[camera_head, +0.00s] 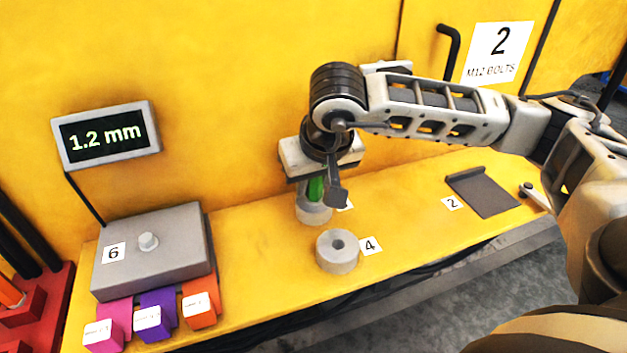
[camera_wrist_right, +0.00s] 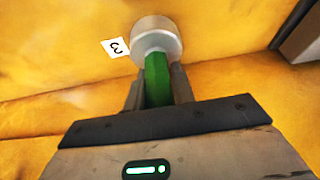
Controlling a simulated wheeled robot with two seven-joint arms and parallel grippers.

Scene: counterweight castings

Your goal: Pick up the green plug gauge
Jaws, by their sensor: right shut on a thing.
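The green plug gauge (camera_head: 316,188) stands upright at the back of the yellow bench, and its green handle also shows in the right wrist view (camera_wrist_right: 157,80). My right gripper (camera_head: 322,192) points down and is shut on the handle, with a finger on each side of it in the right wrist view (camera_wrist_right: 158,88). Just below is a grey round casting (camera_head: 314,214) beside a label 3; it also shows in the wrist view (camera_wrist_right: 157,38). The gauge's lower end is hidden, so I cannot tell how far it sits in the casting. My left gripper is out of view.
A second grey casting (camera_head: 338,252) with a central hole stands in front, by label 4. A dark flat plate (camera_head: 483,192) lies to the right near label 2. A grey box (camera_head: 170,245), a display (camera_head: 106,136) reading 1.2 mm and coloured blocks stand left.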

